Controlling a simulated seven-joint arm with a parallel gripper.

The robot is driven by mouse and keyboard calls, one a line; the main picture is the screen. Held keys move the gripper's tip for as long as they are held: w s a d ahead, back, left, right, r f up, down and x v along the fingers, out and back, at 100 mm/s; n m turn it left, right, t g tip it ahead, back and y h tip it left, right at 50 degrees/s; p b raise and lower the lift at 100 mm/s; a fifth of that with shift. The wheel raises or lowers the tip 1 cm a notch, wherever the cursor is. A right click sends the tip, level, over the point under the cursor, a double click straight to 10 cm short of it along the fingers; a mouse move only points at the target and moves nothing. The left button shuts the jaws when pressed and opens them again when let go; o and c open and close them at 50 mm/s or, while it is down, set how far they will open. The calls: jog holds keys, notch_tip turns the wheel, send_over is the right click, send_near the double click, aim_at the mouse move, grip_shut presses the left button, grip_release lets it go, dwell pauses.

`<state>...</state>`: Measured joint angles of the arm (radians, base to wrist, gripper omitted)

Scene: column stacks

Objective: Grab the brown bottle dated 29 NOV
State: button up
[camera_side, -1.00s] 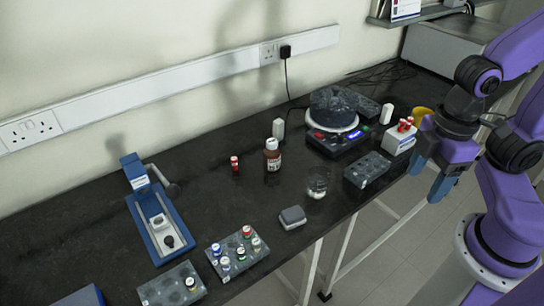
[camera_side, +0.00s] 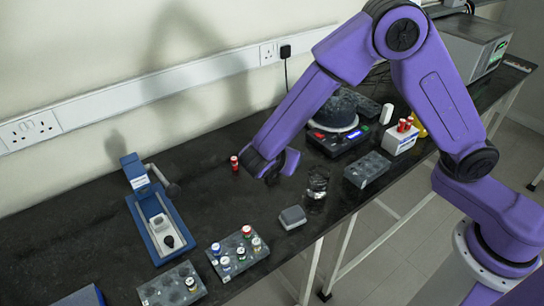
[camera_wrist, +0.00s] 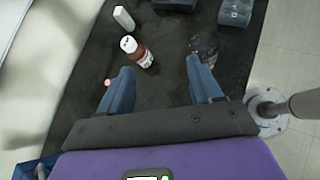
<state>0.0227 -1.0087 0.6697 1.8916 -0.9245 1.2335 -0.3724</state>
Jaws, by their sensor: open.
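A brown bottle with a white cap (camera_wrist: 143,57) and a pale label stands on the dark bench in the wrist view. The date on it is too small to read. In the side view it is hidden behind my arm. My gripper (camera_wrist: 159,64) is open and empty, its two blue fingers spread wide. The bottle shows beyond the fingertips, nearer the left finger, and does not appear to be between them.
A red vial (camera_side: 235,163) stands just left of my gripper. A glass beaker (camera_side: 317,179) is to the right, with a grey block (camera_side: 292,217) in front. Vial racks (camera_side: 237,254) stand at the front left.

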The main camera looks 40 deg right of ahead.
jog(key=w+a+f+n+t+h, duration=0.1)
jog(key=w+a+f+n+t, duration=0.2)
jog(key=w+a+f, duration=0.15)
jog(key=shift+d+r+x, duration=0.1)
jog(key=shift+x, duration=2.9)
jog(key=shift+d+r+x, duration=0.1)
jog(key=shift+d+x, duration=0.05)
jog(key=shift+x, duration=2.8)
jog(key=shift+d+r+x, duration=0.1)
jog(key=shift+x, duration=2.9)
jog(key=shift+s, duration=0.2)
grip_shut()
